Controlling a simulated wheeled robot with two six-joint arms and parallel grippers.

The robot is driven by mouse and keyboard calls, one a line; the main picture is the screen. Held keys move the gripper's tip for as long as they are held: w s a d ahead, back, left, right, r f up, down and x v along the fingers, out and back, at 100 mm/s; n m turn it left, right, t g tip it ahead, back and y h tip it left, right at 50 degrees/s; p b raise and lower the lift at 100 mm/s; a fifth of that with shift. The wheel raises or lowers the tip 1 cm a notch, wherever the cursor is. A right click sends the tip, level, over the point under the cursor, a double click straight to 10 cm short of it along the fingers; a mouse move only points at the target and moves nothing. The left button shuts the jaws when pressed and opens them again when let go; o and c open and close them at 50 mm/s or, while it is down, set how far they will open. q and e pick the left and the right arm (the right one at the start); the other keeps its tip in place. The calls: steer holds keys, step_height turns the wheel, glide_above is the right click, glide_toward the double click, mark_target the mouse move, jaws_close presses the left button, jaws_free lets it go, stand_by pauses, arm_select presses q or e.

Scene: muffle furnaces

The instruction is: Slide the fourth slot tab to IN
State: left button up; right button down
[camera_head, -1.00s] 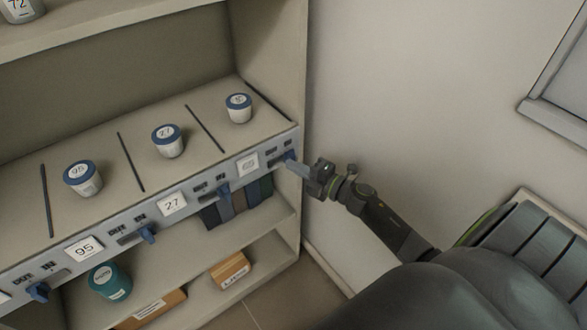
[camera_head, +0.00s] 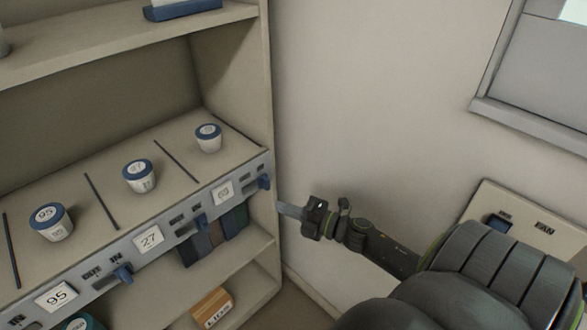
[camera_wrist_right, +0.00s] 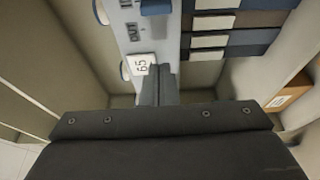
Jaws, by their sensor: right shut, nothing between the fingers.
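The fourth slot tab, blue, (camera_head: 264,182) is at the right end of its slot, on the IN side, at the right end of the grey front strip (camera_head: 175,238) of the shelf. My right gripper (camera_head: 279,205) is shut and empty. It is apart from this tab, a little below and to its right in the head view. In the right wrist view its closed fingers (camera_wrist_right: 157,85) overlap the strip beside a 65 label (camera_wrist_right: 140,65); OUT and IN markings and a blue tab (camera_wrist_right: 155,7) show at the top. My left gripper is not in view.
Other blue tabs (camera_head: 201,222) (camera_head: 123,273) sit along the strip. White cups with blue lids (camera_head: 208,138) (camera_head: 139,176) (camera_head: 50,222) stand on the shelf between dark dividers. A wall (camera_head: 370,100) and a FAN panel (camera_head: 530,220) are at right.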

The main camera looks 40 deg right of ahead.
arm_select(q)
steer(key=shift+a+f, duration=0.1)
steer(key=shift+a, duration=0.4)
arm_select(e)
steer(key=shift+v, duration=1.1)
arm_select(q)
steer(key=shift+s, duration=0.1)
arm_select(e)
steer(key=shift+m, duration=0.3)
